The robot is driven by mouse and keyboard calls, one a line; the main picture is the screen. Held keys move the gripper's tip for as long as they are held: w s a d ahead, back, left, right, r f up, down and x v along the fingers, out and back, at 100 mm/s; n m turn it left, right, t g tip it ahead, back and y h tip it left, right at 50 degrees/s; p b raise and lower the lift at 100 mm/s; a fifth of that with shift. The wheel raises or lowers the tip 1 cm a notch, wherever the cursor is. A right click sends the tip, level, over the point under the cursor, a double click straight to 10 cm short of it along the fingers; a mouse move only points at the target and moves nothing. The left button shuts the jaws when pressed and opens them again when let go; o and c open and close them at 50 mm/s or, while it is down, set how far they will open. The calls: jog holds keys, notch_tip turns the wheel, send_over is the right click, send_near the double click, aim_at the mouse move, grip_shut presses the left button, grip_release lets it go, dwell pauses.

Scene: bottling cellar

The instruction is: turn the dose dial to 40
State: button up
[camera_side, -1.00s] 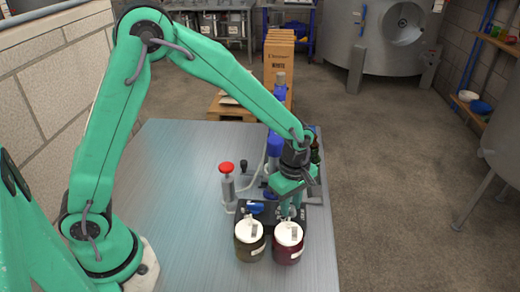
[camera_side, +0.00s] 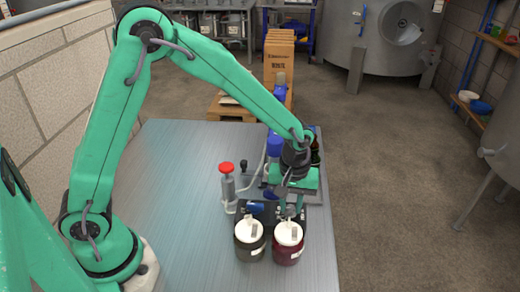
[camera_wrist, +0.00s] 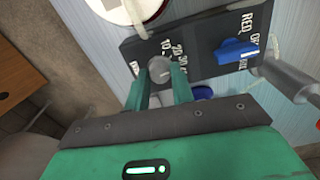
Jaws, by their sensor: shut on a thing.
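The dose dial (camera_wrist: 160,68) is a round grey knob on a dark panel (camera_wrist: 200,66) in the wrist view. White figures stand beside it; 10 and 20 can be read, others are partly covered by my fingers. The number its light mark points at cannot be made out. My gripper (camera_wrist: 161,80) is shut on the dial, one finger on each side. In the side view my gripper (camera_side: 290,207) reaches down to the panel behind the two jars, and the dial is mostly hidden there.
A blue lever (camera_wrist: 237,51) sits on the same panel by the words RED and OFF. Two white-lidded jars, one dark (camera_side: 249,246) and one red (camera_side: 288,251), stand just in front. A red-topped pump (camera_side: 227,184) stands left. The table's left side (camera_side: 170,190) is clear.

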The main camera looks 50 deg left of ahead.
aim_at(291, 208)
jog(key=m, duration=0.3)
jog(key=shift+m, duration=2.4)
jog(key=o, duration=1)
jog(key=shift+r, duration=0.15)
notch_tip(291, 208, up, 7)
jog(key=shift+r, duration=0.3)
